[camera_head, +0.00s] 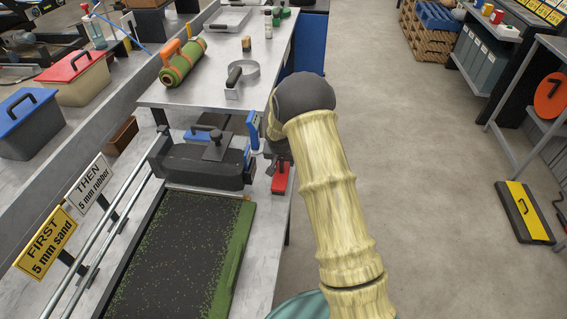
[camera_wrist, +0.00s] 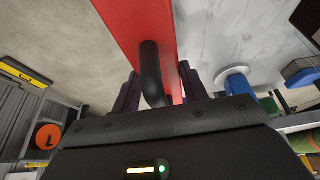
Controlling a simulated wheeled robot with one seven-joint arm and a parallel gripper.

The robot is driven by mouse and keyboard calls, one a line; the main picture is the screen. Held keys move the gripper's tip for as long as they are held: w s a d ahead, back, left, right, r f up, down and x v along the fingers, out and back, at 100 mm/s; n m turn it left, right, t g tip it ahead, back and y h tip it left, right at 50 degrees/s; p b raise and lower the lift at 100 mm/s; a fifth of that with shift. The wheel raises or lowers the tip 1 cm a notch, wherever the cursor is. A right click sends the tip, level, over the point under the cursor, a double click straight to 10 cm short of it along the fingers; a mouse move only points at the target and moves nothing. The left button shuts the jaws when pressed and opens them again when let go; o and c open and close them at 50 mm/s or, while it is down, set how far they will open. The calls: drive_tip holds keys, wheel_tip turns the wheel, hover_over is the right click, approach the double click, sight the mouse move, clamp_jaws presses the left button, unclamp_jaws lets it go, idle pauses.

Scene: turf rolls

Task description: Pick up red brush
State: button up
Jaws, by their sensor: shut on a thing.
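The red brush (camera_head: 283,178) is at the right edge of the long metal bench, just below my gripper, mostly hidden by my wrist in the head view. In the wrist view the red brush (camera_wrist: 135,22) is a long red block with a curved black handle (camera_wrist: 152,72). My gripper (camera_wrist: 158,85) has one dark finger on each side of that handle and is shut on it. The head view does not show clearly whether the brush touches the bench. Its bristles are hidden.
A turf tray (camera_head: 247,215) with dark infill lies at the front of the bench. A black spreader box (camera_head: 205,165) stands just left of the brush. A rolled turf piece (camera_head: 183,62) and a scraper (camera_head: 233,85) lie farther back.

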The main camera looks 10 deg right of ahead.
wheel_tip(320, 180, up, 10)
drive_tip(key=shift+r, duration=0.1)
idle(0.4)
drive_tip(key=shift+w, duration=0.1)
idle(0.4)
